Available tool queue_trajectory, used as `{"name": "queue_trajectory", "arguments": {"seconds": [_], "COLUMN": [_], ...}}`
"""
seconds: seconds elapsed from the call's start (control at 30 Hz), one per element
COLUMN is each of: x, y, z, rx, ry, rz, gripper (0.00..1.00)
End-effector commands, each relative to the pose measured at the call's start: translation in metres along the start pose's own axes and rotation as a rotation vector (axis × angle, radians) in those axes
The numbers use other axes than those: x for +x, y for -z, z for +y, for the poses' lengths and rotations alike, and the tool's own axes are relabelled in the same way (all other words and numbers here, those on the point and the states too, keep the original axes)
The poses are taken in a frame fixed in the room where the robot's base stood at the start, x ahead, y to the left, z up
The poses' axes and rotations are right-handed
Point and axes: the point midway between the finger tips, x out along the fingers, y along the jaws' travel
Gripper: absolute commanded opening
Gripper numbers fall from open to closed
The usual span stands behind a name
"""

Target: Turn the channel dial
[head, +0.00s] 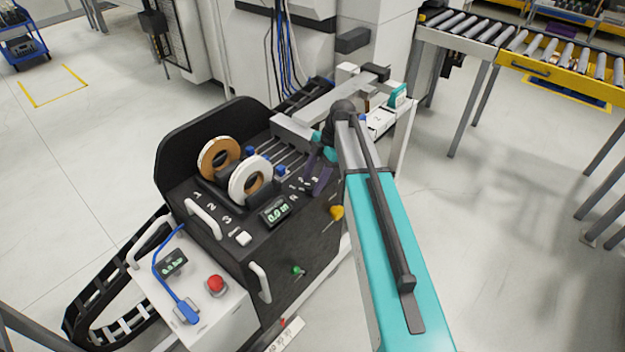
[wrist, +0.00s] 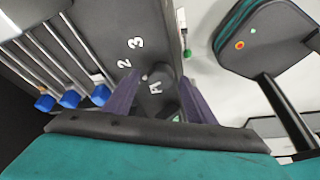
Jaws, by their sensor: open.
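The channel dial (wrist: 163,73) looks like a dark round knob on the black panel, next to printed marks 2, 3 and A in the wrist view. My gripper (wrist: 159,82) is open, its two purple fingers on either side of the dial. I cannot tell whether they touch it. In the head view my gripper (head: 320,180) is over the right part of the machine's black top, beside a small row of marks, and the dial there is hidden or too small to make out.
Two tape rolls, one tan-edged (head: 213,160) and one white (head: 244,182), stand left of my gripper. A green-digit display (head: 275,211) is nearby. Blue-tipped rods (wrist: 70,98) lie left in the wrist view.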

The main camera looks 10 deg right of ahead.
Motion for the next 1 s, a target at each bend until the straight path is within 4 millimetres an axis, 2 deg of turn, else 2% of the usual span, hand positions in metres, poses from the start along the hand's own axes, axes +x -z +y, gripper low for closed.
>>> {"name": "queue_trajectory", "arguments": {"seconds": [0.37, 0.63, 1.0], "x": [0.0041, 0.004, 0.0047], "y": [0.0005, 0.0009, 0.0011], "z": [0.0, 0.0002, -0.0006], "rx": [-0.001, -0.001, 0.035], "ry": [0.001, 0.001, -0.015], "rz": [0.0, 0.0, 0.0], "gripper": [0.51, 0.1, 0.1]}}
